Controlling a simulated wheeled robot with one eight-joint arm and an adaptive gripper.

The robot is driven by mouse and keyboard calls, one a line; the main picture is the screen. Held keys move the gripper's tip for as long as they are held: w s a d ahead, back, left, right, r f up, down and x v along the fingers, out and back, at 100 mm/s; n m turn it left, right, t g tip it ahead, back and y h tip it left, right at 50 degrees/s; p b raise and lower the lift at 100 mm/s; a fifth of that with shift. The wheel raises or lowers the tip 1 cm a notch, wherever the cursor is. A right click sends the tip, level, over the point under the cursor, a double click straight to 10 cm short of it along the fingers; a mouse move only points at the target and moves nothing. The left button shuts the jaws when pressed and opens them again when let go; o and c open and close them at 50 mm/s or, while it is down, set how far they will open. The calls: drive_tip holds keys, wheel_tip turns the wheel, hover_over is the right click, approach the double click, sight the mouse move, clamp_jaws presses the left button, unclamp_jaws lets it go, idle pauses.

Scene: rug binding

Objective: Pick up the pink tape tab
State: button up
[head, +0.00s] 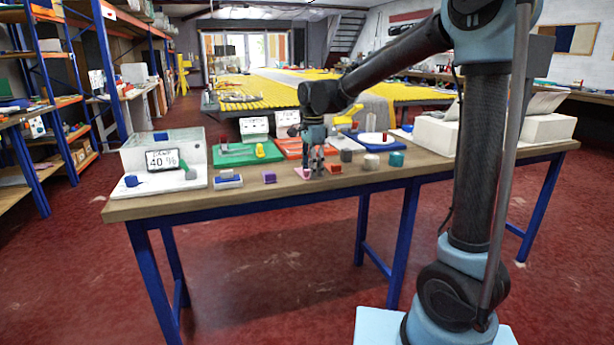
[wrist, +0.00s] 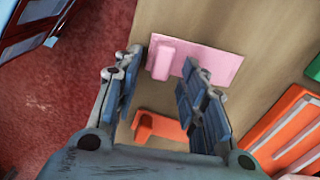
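The pink tape tab (wrist: 220,64) lies flat on the wooden table, with a raised pink block at its left end in the wrist view. In the head view the pink tab (head: 300,173) shows as a small patch by the table's front edge, partly hidden by my gripper (head: 312,167). My gripper (wrist: 161,68) is open and points down over the tab. In the wrist view its fingers lie to either side of the raised block, and the right finger covers part of the flat piece. I cannot tell how high the fingertips are above it.
An orange-red tab (wrist: 150,127) lies close beside the pink one, partly behind the right finger. A red-orange tray (head: 290,146) lies behind.

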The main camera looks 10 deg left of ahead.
clamp_jaws()
drive_tip(key=shift+r, duration=0.1)
